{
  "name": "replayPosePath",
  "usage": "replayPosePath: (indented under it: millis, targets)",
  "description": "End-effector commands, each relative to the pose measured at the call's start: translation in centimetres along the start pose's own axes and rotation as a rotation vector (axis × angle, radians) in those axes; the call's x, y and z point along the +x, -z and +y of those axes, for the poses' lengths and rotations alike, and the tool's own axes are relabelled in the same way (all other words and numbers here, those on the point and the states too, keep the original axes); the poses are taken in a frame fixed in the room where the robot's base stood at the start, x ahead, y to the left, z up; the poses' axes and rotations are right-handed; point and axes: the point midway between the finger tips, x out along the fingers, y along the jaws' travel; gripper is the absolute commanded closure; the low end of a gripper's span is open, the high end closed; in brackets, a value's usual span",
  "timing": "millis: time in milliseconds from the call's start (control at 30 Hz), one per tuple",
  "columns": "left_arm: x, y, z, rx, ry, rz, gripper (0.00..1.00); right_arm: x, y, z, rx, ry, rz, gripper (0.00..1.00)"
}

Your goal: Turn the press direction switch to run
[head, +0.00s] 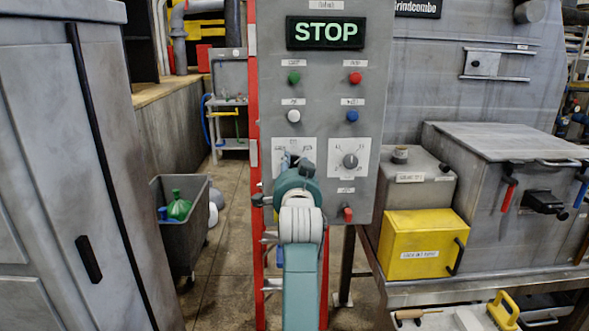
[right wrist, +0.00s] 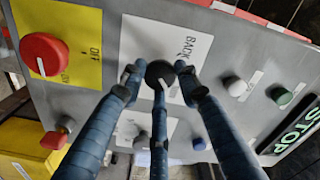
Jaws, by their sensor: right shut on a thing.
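The press direction switch is a dark round knob (right wrist: 160,73) on a white plate (right wrist: 190,52) marked "BACK" in the right wrist view. My right gripper (right wrist: 158,82) is shut on this knob, with its blue-grey fingers around it. In the head view the right gripper (head: 294,166) is at the left white plate (head: 281,148) of the grey control panel (head: 375,95), and hides the knob. The knob's exact pointing direction cannot be told. My left gripper is not in view.
A second dial (head: 350,160) sits close right of the gripper. Green (head: 294,78), red (head: 355,78), white (head: 293,116) and blue (head: 352,116) buttons are above. The display (head: 326,32) reads "STOP". A yellow box (head: 420,245) stands right; a grey bin (head: 186,240) stands left.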

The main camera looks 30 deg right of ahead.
Motion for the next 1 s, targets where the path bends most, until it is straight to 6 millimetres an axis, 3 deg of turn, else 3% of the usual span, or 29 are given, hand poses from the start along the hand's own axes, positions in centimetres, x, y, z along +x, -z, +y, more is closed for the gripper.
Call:
replayPosePath:
  millis: [567, 600, 700, 1000]
  targets:
    - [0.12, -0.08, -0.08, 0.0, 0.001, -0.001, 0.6, 0.01, -0.18, 0.14, 0.04, -0.003, -0.004, 0.94]
    - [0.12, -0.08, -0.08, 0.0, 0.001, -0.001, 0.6, 0.01, -0.18, 0.15, 0.04, -0.003, -0.004, 0.66]
    - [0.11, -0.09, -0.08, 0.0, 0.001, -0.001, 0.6, 0.01, -0.17, 0.14, 0.039, -0.003, -0.004, 0.49]
    - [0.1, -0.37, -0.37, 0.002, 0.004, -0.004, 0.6, 0.01, 0.08, -0.11, 0.038, 0.0, 0.0, 0.49]
